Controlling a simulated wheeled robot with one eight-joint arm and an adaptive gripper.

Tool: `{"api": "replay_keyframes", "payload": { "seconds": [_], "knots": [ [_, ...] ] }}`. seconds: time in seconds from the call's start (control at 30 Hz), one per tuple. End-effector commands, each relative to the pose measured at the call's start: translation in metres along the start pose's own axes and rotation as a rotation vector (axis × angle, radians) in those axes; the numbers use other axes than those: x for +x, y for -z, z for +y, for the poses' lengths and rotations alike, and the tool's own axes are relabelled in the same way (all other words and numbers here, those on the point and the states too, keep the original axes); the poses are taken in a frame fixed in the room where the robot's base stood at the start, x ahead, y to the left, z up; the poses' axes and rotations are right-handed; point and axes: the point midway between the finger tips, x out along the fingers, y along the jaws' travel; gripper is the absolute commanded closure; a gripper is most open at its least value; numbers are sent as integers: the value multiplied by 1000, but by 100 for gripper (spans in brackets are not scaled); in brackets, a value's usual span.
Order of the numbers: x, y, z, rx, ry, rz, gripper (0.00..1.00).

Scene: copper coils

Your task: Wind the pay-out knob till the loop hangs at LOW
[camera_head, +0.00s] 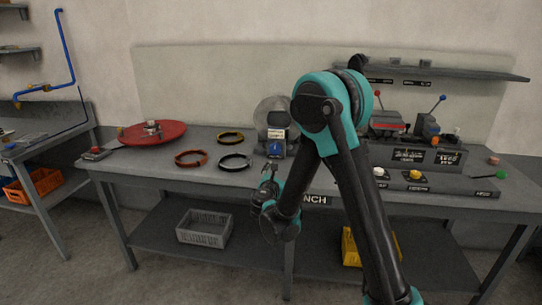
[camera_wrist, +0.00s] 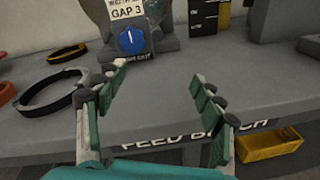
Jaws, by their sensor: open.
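A round blue knob (camera_wrist: 131,40) with a white pointer line sits on the front of a grey unit in the wrist view. A plate reading "GAP 3" is above it, and the small label below it is too blurred to read. The knob also shows in the head view (camera_head: 274,148). My gripper (camera_wrist: 158,82) is open and empty, its fingers spread in front of and below the knob, apart from it. In the head view my gripper (camera_head: 268,188) is at the bench's front edge.
Dark rings (camera_head: 235,162) lie left of the unit, with a red turntable (camera_head: 152,133) farther left. A black panel with a yellow band (camera_wrist: 209,16) stands right of the knob. A control box (camera_head: 414,155) is at the right. The bench front (camera_wrist: 60,145) lies below my fingers.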

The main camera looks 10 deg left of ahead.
Motion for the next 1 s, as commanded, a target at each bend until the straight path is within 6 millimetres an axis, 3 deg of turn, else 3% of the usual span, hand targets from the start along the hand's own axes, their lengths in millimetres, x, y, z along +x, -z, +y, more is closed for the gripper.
{"api": "replay_keyframes", "payload": {
  "seconds": [0.03, 0.13, 0.37, 1.0],
  "knots": [
    [-2, 8, 15, -52, -33, -15, 32],
    [-6, 16, 34, -129, -74, -41, 32],
    [4, 18, 43, -167, -91, -56, 32],
    [124, 12, 53, -163, -89, -54, 32]
  ]
}}
